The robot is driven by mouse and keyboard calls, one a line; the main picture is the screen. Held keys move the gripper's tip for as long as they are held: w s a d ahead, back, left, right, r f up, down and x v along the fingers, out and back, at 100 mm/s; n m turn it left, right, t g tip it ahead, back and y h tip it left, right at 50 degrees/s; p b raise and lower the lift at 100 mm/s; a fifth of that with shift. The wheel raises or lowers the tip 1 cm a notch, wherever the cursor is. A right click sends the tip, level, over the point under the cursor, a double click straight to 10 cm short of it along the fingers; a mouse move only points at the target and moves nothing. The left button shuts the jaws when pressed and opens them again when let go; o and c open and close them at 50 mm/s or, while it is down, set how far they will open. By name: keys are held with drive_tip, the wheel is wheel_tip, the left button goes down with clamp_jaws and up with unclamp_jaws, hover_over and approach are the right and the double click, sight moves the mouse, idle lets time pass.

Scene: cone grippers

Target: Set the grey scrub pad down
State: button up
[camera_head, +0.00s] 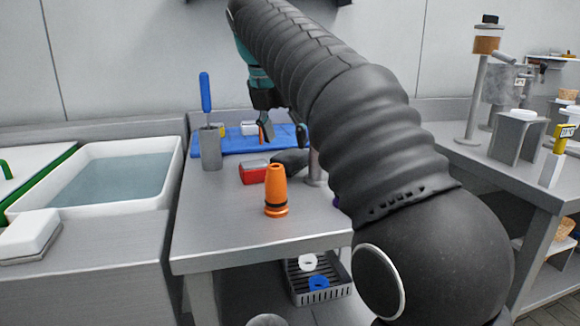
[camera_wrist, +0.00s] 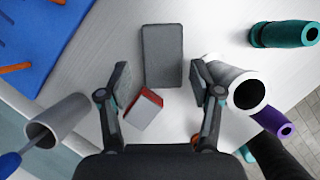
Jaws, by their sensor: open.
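The grey scrub pad (camera_wrist: 163,52) is a dark grey rectangle in the wrist view and appears to lie flat on the steel table. In the head view a dark grey shape (camera_head: 291,160) beside the red box looks like the same pad. My gripper (camera_wrist: 160,78) is open, with one finger on each side of the pad's near end and a gap on both sides. In the head view my gripper (camera_head: 284,131) is above the back of the table, partly hidden by my arm.
A red and white box (camera_wrist: 146,108) sits close to the left finger. A pale hollow cylinder (camera_wrist: 238,86) stands close to the right finger. An orange cone (camera_head: 276,192) is nearer the table's front. A grey holder (camera_head: 210,150) with a blue-handled tool and a blue mat (camera_head: 235,144) are left and behind.

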sight(290, 154)
drive_tip(key=b+x, duration=0.1)
drive_tip(key=x, duration=0.1)
drive_tip(key=b+x, duration=0.1)
drive_tip(key=x, duration=0.2)
drive_tip(key=shift+s+d+f, duration=0.1)
drive_tip(key=shift+s+d, duration=0.05)
drive_tip(key=shift+s, duration=0.05)
drive_tip(key=c, duration=0.7)
